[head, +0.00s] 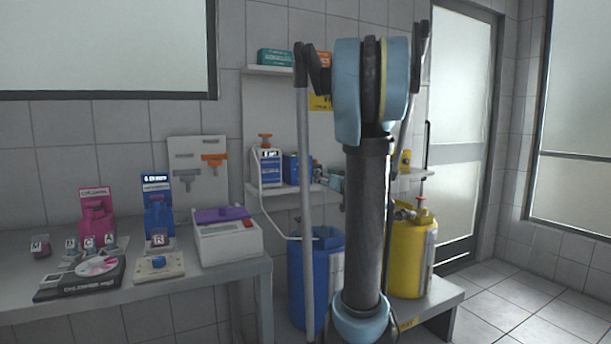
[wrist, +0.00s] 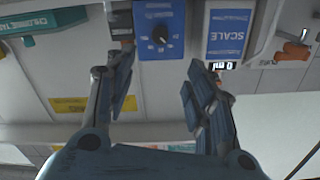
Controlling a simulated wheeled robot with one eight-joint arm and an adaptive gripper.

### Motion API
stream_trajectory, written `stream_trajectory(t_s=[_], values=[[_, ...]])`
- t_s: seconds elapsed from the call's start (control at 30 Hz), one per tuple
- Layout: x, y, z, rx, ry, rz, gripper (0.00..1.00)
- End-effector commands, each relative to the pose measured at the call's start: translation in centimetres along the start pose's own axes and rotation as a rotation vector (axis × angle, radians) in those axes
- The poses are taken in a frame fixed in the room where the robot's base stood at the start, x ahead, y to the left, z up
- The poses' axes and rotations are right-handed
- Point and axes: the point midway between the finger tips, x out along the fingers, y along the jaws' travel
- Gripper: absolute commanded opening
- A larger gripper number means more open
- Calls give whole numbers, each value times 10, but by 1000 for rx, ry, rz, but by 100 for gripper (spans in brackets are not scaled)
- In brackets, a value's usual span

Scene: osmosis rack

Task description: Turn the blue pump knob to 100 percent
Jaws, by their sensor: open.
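The blue pump (wrist: 159,28) is near the top middle of the wrist view, which looks upside down. The knob lies ahead of the gap between the fingertips, and I see no contact. In the head view a blue box on the wall shelf (head: 298,166) looks like the pump; my arm stands to its right and hides part of the shelf.
The white scale unit (wrist: 222,38) stands close beside the pump. An orange-handled fitting (wrist: 296,48) and a green box (wrist: 42,24) are also near. Below the shelf stand a blue drum (head: 318,262) and a yellow tank (head: 413,255). A worktable (head: 225,280) is at left.

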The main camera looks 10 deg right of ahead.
Motion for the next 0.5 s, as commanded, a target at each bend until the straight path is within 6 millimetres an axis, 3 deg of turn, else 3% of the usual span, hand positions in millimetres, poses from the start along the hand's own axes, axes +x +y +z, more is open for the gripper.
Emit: stream_trajectory(t_s=[0.17, 0.5], values=[[16, 0, -1, 0, 2, 0, 50], [70, 0, 0, 0, 0, -2, 50]])
